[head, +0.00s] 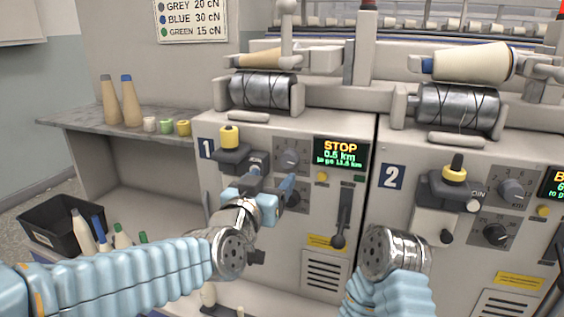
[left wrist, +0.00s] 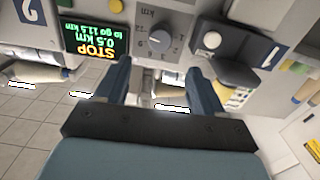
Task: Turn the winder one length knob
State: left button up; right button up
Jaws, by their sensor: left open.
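Winder one's panel (head: 205,147) carries two grey-plated dials: an upper knob (head: 290,159) beside the display and a lower knob (head: 294,198), partly hidden by my left gripper. My left gripper (head: 272,178) is open and empty in front of this panel, one finger left of the dials and the other over the lower one. In the left wrist view, the upper knob (left wrist: 160,41) shows upside down beyond the gap between the open fingers (left wrist: 160,70), apart from them. The display (head: 340,152) reads STOP, 0.5 km.
A yellow-topped post on a dark bracket (head: 232,158) stands out left of the dials. A lever (head: 343,220) and yellow button (head: 322,176) lie to their right. Winder two (head: 392,177) stands on the right. My right arm is low in front of it. A shelf (head: 80,122) holds cones and small bobbins.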

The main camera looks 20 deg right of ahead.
aim_at(287, 162)
pick_arm(q)
jog(key=p+x, duration=0.1)
jog(key=x, duration=0.8)
jog(key=shift+w+d, duration=0.25)
jog(key=c, duration=1.1)
jog(key=shift+o, duration=0.2)
jog(key=shift+f+n+b, duration=0.2)
jog(key=shift+n+b, duration=0.4)
jog(key=shift+n, duration=0.1)
jog(key=shift+n+b, duration=0.75)
jog(key=shift+n, duration=0.45)
jog(key=shift+a+r+n+b, duration=0.1)
jog(key=shift+n+b, duration=0.7)
jog(key=shift+n, duration=1.1)
